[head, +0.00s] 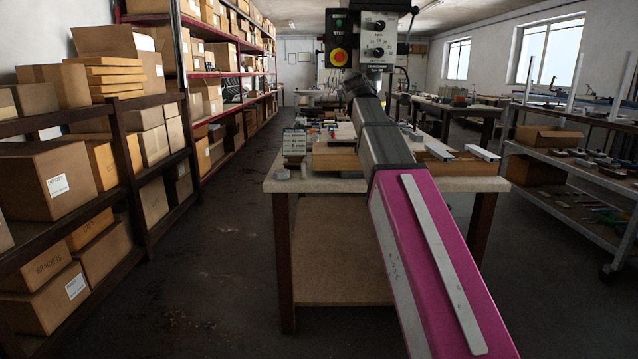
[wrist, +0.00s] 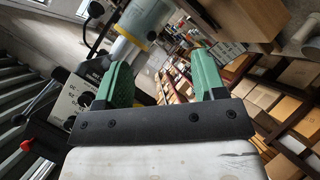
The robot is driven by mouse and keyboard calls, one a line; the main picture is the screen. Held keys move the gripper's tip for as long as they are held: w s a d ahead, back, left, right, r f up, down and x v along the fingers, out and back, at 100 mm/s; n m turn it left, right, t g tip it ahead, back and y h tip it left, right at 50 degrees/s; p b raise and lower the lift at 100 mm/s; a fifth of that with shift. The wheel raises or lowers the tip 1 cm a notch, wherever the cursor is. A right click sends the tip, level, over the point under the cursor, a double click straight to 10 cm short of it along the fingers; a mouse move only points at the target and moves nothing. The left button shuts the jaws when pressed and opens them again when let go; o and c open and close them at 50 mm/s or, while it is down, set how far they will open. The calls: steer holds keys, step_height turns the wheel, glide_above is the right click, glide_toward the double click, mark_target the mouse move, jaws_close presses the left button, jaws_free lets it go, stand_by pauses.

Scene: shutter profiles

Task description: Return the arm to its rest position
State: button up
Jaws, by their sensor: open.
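My gripper (wrist: 162,72) shows in the wrist view with its two green fingers wide apart and nothing between them. In the head view my pink and grey arm reaches forward over the workbench (head: 330,284), and its far end lies in front of the machine with the control box (head: 368,42). The gripper's fingers cannot be made out there.
Shelves with cardboard boxes (head: 58,183) line the left side. A metal rack (head: 570,172) stands at the right. The floor (head: 225,235) left of the bench is clear.

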steer(key=s+d+f+m+g+y, duration=0.1)
steer(key=s+f+g, duration=0.15)
steer(key=f, duration=0.95)
steer(key=s+d+f+m+g, duration=0.15)
steer(key=s+f, duration=0.25)
steer(key=f, duration=0.8)
steer(key=s+f+m+g+y, duration=0.1)
steer(key=s+f+g, duration=0.15)
steer(key=f, duration=0.95)
steer(key=s+f+m+g+y, duration=0.2)
steer(key=s+f+g, duration=0.3)
steer(key=s+f, duration=1.6)
step_height(320, 180, down, 2)
steer(key=shift+d+f+m, duration=0.25)
steer(key=shift+d+m, duration=0.1)
steer(key=shift+m, duration=0.4)
